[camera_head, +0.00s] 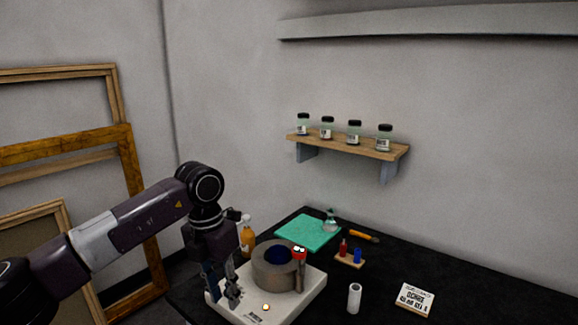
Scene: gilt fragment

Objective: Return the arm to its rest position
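My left arm (130,225) comes in from the left, bends at an elbow-like joint and hangs its gripper down. My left gripper (222,292) points down over the left side of a white device (312,287). Its two fingers stand apart, and I see nothing held between them. A grey round pot (271,281) with a dark blue inside sits on the device, just right of the fingers. I cannot tell whether the fingertips touch the device. My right gripper is not in view.
The black table (385,265) carries an amber bottle (248,238), a green mat (305,232) with a glass flask (329,222), a small rack (349,261), a white cylinder (354,298) and a label card (414,297). A wall shelf (345,146) holds several jars. Frames (130,155) lean at left.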

